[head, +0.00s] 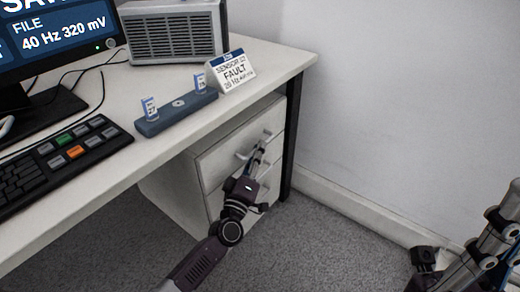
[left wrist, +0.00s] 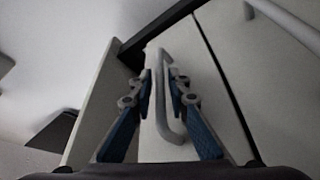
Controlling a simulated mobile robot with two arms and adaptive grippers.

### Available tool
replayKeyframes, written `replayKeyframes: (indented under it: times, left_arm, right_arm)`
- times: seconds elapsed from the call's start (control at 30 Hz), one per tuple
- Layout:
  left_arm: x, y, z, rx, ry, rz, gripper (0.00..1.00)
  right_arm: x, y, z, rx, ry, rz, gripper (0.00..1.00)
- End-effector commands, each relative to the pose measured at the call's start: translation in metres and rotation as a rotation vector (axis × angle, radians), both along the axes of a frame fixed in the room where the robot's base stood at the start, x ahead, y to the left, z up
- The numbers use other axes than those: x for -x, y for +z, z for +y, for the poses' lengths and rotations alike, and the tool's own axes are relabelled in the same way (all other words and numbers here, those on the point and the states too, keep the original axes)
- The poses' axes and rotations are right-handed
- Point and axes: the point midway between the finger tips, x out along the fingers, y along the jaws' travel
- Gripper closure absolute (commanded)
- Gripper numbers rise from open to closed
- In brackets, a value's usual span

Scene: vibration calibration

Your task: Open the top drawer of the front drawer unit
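The white front drawer unit (head: 177,196) stands under the desk's right end. Its top drawer (head: 218,163) looks closed, with a bar handle (head: 268,133) across its front. My left gripper (head: 256,158) is at this handle and covers part of it. In the left wrist view the grey handle (left wrist: 162,72) lies between the two fingers of my left gripper (left wrist: 161,78). The fingers are apart, and I see no firm grip on the handle. Part of my right arm shows at the head view's right edge; its finger state is unclear.
The desk (head: 105,197) overhangs the unit and has a dark leg (head: 291,145) to its right. A lower drawer's handle (left wrist: 285,22) shows in the left wrist view. A keyboard (head: 60,160), a blue sensor block (head: 176,113) and a fault sign (head: 232,72) are on the desk. Carpet (head: 330,250) in front is clear.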

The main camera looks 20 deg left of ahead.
Motion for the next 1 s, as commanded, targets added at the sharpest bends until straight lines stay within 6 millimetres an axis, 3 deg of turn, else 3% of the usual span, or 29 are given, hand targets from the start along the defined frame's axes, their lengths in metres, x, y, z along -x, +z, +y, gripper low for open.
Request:
replayKeyframes:
  times: [0.2, 0.47, 0.63, 1.0]
  left_arm:
    - [-0.017, 0.003, -0.001, 0.001, -0.001, 0.001, 0.84]
    - [-0.018, 0.003, 0.000, 0.000, 0.000, 0.001, 0.84]
    - [-0.018, 0.003, 0.000, -0.001, 0.000, 0.001, 1.00]
    - [-0.018, 0.003, 0.000, -0.001, -0.001, 0.002, 1.00]
  right_arm:
    - [0.000, -0.005, 0.000, 0.000, 0.000, 0.001, 1.00]
    - [0.000, -0.005, 0.000, 0.000, 0.000, 0.001, 1.00]
    - [0.000, -0.005, 0.000, 0.001, 0.000, 0.002, 1.00]
    - [0.000, -0.005, 0.000, 0.001, 0.000, 0.002, 1.00]
